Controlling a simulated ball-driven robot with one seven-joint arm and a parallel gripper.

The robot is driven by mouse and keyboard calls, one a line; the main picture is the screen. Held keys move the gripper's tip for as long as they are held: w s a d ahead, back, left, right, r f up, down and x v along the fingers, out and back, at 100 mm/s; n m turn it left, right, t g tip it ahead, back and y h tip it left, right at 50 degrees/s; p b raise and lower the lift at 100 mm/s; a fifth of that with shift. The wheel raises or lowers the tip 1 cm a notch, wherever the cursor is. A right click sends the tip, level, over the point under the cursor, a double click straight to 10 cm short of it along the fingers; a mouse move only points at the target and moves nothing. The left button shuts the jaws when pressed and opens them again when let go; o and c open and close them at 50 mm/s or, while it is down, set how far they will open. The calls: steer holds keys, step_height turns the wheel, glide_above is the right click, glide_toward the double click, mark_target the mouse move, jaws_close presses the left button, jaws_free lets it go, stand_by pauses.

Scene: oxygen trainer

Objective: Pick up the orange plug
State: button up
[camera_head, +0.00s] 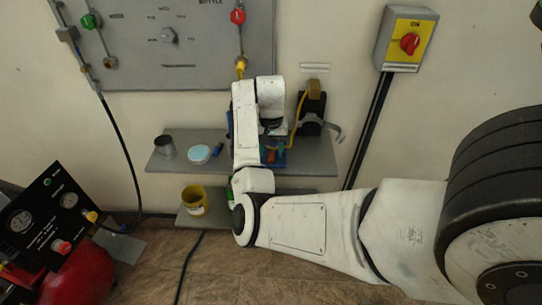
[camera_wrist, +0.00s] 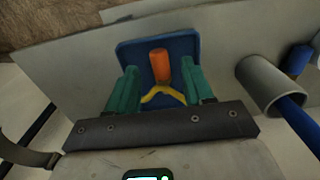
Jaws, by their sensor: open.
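The orange plug (camera_wrist: 160,65) stands on a blue tray (camera_wrist: 128,55) in the wrist view, with a curved yellow piece (camera_wrist: 165,92) just below it. My gripper (camera_wrist: 160,82) is open, with one green finger on each side of the plug's line. The plug shows between the fingers and looks clear of both, nearer the far side of the tray. In the head view my white arm hides much of this spot, and only a small part of the blue tray (camera_head: 279,162) shows beside it.
The grey shelf (camera_head: 318,160) also bears a metal cup (camera_head: 166,147), a white-topped round container (camera_head: 199,154) and a dark device (camera_head: 312,108) with a yellow hose. In the wrist view a grey tube (camera_wrist: 270,85) stands right of the tray. A yellow cup (camera_head: 194,200) sits below.

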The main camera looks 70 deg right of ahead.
steer(key=shift+f, duration=1)
jaws_close()
stand_by(0.7)
